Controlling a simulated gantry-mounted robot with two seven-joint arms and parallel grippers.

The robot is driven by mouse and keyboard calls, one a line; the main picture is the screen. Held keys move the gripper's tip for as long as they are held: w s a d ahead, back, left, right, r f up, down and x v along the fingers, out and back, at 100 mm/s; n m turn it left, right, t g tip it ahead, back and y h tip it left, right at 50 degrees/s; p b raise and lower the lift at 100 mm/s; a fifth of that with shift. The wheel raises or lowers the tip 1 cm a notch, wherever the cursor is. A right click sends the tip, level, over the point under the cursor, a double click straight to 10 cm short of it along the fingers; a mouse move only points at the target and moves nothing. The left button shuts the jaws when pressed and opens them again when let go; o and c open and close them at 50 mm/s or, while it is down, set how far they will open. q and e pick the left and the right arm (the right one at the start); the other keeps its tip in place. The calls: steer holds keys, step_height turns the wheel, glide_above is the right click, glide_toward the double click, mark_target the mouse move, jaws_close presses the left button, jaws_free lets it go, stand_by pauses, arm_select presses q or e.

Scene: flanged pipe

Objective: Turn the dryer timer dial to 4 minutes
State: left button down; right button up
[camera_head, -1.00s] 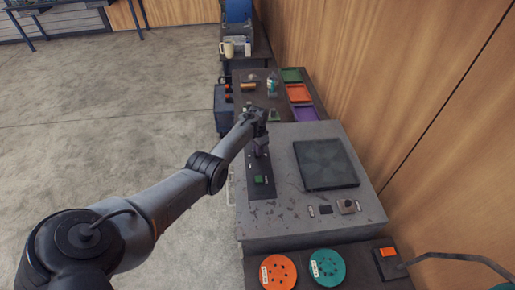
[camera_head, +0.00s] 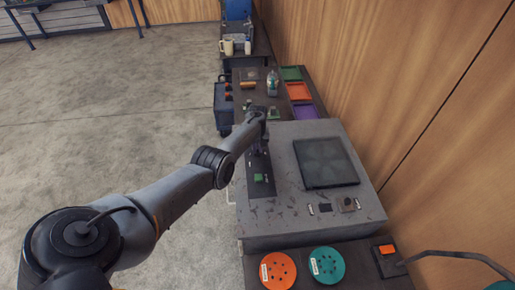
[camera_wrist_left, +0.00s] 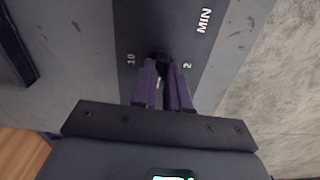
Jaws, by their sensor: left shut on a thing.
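The dryer (camera_head: 285,205) is a grey box with a dark control panel (camera_head: 262,188) along its left side. The timer dial (camera_wrist_left: 161,57) is a small black knob in the left wrist view, mostly covered by my fingers. The markings "10", "2" and "MIN" show around it; the 4 mark and the dial's pointer cannot be made out. My left gripper (camera_wrist_left: 164,75), with purple fingers, is shut on the dial. In the head view, my left gripper (camera_head: 258,143) is at the far end of the panel.
A green button (camera_head: 259,177) is on the panel nearer me. A dark vented square (camera_head: 329,163) lies on the dryer top. Orange (camera_head: 278,270) and teal (camera_head: 327,266) discs lie in front. Behind stand a bottle (camera_head: 272,83) and coloured trays (camera_head: 298,91).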

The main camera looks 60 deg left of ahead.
arm_select(q)
steer(key=n+b, duration=0.1)
steer(key=n, duration=0.5)
steer(key=shift+f, duration=0.1)
steer(key=shift+n, duration=0.3)
stand_by(0.3)
steer(key=c, duration=1.1)
jaws_free()
step_height(320, 180, up, 11)
steer(key=p, duration=0.3)
